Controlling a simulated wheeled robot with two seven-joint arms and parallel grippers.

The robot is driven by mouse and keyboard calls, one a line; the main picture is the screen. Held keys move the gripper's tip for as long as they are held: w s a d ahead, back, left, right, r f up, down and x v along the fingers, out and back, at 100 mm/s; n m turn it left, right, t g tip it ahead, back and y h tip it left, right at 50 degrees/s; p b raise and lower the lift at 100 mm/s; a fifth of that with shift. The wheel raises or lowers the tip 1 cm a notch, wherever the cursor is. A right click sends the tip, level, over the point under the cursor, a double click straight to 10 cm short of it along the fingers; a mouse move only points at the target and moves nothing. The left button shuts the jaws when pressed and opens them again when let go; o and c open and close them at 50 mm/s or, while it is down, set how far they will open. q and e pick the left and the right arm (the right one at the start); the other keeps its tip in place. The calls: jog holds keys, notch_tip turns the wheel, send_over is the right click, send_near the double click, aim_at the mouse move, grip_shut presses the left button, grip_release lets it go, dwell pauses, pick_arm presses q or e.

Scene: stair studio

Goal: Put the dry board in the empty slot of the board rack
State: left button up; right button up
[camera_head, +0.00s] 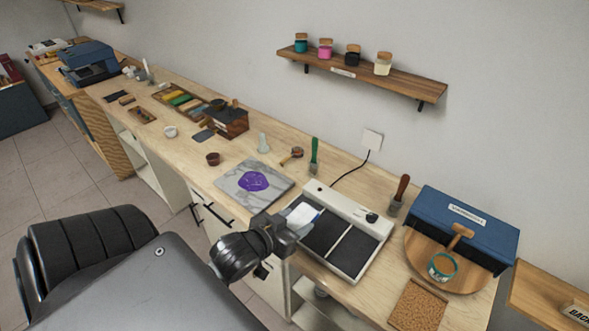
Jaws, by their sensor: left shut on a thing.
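My left gripper (292,222) is above the front left part of a white-framed appliance with dark panels (345,240). It is shut on a small pale white and light-blue piece (303,213), perhaps the dry board; the gripper hides part of it. I cannot surely pick out the board rack or its empty slot. A dark brown wooden box (232,122) stands farther back on the bench, but its slots cannot be made out. My right gripper is not in view.
A marbled slab with a purple patch (240,190) lies left of the gripper. A green-handled tool (314,155) and a brown-handled tool (399,195) stand behind the appliance. A blue box (463,222) and round wooden board (425,262) are at right.

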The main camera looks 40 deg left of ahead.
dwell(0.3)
pick_arm(q)
jog(key=shift+w+d, duration=0.1)
jog(key=shift+w, duration=0.2)
jog(key=w+d+r+b, duration=0.4)
jog(key=w+b, duration=0.1)
jog(key=w, duration=0.2)
jog(key=w+d+r+b, duration=0.4)
jog(key=w+r+b, duration=0.1)
jog(key=w, duration=0.3)
jog(key=shift+w+d+r, duration=0.2)
jog(key=shift+d+r, duration=0.05)
jog(key=shift+r, duration=0.05)
notch_tip(320, 180, down, 6)
jog(key=s, duration=0.1)
jog(key=shift+s+a, duration=0.15)
jog(key=shift+s, duration=0.2)
